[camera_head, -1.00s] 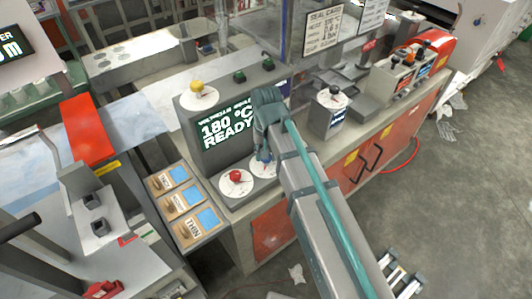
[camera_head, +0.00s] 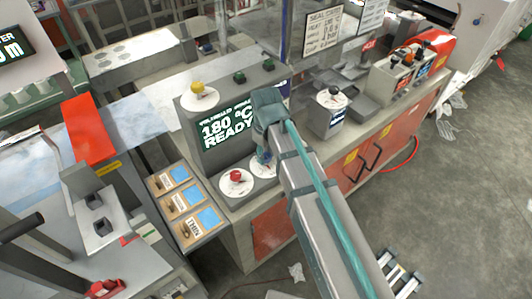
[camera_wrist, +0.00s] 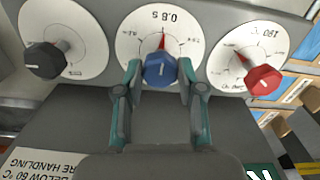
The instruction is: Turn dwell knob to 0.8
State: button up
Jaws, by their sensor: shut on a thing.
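The blue dwell knob (camera_wrist: 160,69) sits on a round white dial (camera_wrist: 135,30) in the middle of the wrist view. The label "0.8 s" is printed at the top of this dial in that view, and the red pointer (camera_wrist: 162,41) points up toward it. My gripper (camera_wrist: 159,75) is shut on the blue knob, one teal finger on each side. In the head view, my gripper (camera_head: 264,158) reaches down to the panel front, right of the red knob (camera_head: 236,175), and largely hides the blue knob and its dial.
In the wrist view, a black knob (camera_wrist: 45,59) on a dial stands left and a red knob (camera_wrist: 262,80) on a "180 °C" dial stands right, both close to my fingers. A screen (camera_head: 226,127) reads "180 °C READY". Cards (camera_head: 187,198) lie left of the panel.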

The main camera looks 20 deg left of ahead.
aim_at(266, 156)
jog(key=shift+n, duration=0.4)
jog(key=o, duration=1.1)
jog(key=shift+o, duration=0.2)
notch_tip(266, 156, up, 12)
dwell(0.4)
